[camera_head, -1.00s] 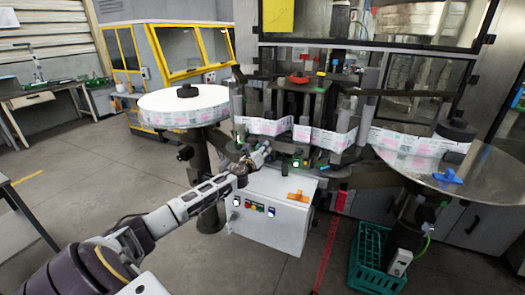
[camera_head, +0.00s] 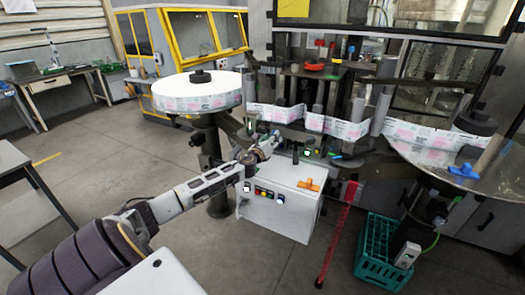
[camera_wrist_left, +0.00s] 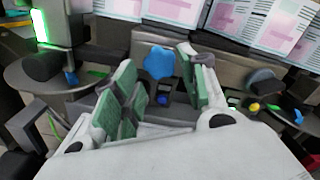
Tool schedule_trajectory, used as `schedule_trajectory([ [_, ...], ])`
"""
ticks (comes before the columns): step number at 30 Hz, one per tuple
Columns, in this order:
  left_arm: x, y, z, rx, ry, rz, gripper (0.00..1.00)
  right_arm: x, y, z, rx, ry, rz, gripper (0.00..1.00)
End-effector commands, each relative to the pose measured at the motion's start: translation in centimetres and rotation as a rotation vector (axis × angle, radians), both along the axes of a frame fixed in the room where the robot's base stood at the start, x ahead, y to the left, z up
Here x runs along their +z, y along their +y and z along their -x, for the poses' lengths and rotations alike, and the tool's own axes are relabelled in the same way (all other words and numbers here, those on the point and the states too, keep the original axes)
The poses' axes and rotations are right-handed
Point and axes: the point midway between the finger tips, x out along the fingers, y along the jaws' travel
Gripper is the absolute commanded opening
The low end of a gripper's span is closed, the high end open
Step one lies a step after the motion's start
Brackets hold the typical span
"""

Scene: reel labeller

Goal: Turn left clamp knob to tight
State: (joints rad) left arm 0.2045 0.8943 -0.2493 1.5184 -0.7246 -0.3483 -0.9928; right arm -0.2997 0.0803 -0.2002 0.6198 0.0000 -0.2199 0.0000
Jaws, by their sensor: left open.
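A blue lobed knob (camera_wrist_left: 158,62) shows in the left wrist view. It lies ahead, in line with the gap between the fingers of my left gripper (camera_wrist_left: 157,78). The fingers have green pads and are open, with nothing held; I cannot tell whether they touch the knob. In the head view my left gripper (camera_head: 273,143) is at the front of the labelling machine, above the white control box (camera_head: 277,215). The knob is not clearly seen there. Its tight or loose setting cannot be read. My right gripper is not in view.
A large white reel (camera_head: 197,92) stands left of the gripper, with label web (camera_head: 275,113) running right from it. An orange handle (camera_head: 309,185) lies on the control box. A blue part (camera_head: 464,171) sits on the right reel table. A teal crate (camera_head: 385,265) is on the floor.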

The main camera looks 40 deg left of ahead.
Motion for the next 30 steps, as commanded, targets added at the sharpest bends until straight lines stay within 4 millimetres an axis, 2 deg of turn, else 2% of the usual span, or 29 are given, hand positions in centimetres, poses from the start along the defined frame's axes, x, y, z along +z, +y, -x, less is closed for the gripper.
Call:
schedule_trajectory([
  [30,-0.2,-1.5,5.8,-0.002,0.002,0.000,0.43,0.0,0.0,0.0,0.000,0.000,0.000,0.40],
])
